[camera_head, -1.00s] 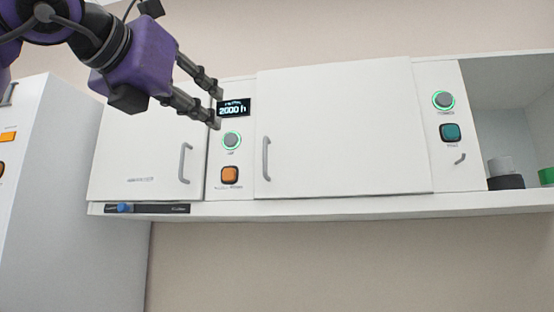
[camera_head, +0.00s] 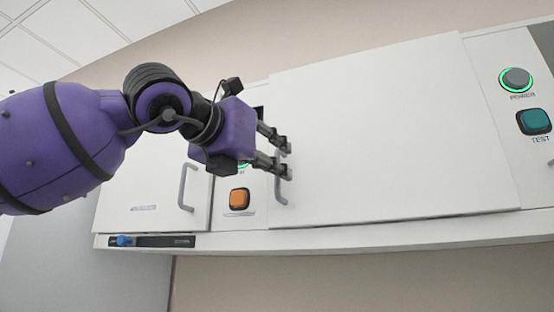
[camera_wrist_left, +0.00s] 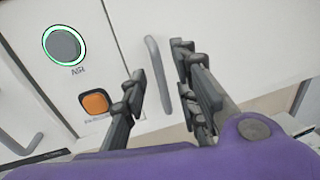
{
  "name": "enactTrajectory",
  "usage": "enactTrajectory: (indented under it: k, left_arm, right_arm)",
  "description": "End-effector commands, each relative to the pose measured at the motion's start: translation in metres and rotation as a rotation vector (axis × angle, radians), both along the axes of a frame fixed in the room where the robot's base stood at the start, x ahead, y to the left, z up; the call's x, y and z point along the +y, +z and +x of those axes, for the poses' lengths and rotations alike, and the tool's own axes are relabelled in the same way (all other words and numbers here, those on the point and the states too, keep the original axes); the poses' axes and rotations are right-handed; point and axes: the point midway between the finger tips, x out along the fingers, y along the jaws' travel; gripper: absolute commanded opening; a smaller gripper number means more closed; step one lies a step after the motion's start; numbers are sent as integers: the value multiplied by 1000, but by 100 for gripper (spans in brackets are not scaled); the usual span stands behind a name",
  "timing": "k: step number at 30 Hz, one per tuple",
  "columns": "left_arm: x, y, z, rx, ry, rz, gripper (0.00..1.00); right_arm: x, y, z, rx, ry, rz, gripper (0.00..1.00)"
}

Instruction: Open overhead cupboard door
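The overhead cupboard has a large white door (camera_head: 390,130), which looks closed. Its grey vertical handle (camera_head: 281,178) is at the door's left edge. My left gripper (camera_head: 287,159) is at this handle, its fingers reaching in from the left and partly covering it. In the left wrist view the handle (camera_wrist_left: 158,73) stands between the two open fingers of the gripper (camera_wrist_left: 157,75); I cannot tell whether either finger touches it. A smaller white door (camera_head: 150,195) with its own grey handle (camera_head: 187,187) is to the left. My right gripper is not in view.
An orange button (camera_head: 239,198) sits on the panel between the doors, below a green-ringed button partly hidden by my gripper. A green-ringed power button (camera_head: 515,80) and a teal test button (camera_head: 534,121) are at the right. The wall below the cupboard is bare.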

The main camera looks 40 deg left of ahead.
Motion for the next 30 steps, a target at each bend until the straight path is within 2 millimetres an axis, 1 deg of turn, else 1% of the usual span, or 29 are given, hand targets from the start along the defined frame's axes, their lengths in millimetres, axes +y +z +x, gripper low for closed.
enactTrajectory:
  k: [3, 6, 10, 16, 17, 21, 23, 30]
  left_arm:
    - [1, 2, 12, -1, 3, 1, 28]
    - [1, 1, 19, -1, 2, 1, 28]
    - [1, 1, 23, -2, 0, 0, 28]
    - [1, 0, 23, -1, 0, 0, 28]
    - [1, 0, 23, -1, 0, 0, 25]
    - [1, 0, 23, -1, 0, 0, 7]
    - [1, 0, 23, -1, 0, 0, 0]
    - [1, 0, 23, -1, 0, 0, 0]
  right_arm:
    - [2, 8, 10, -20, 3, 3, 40]
    - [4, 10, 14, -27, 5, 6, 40]
    - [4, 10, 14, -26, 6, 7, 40]
    - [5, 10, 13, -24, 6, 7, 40]
    - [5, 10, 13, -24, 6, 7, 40]
    - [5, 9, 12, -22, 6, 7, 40]
    - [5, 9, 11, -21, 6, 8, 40]
    - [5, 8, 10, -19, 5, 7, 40]
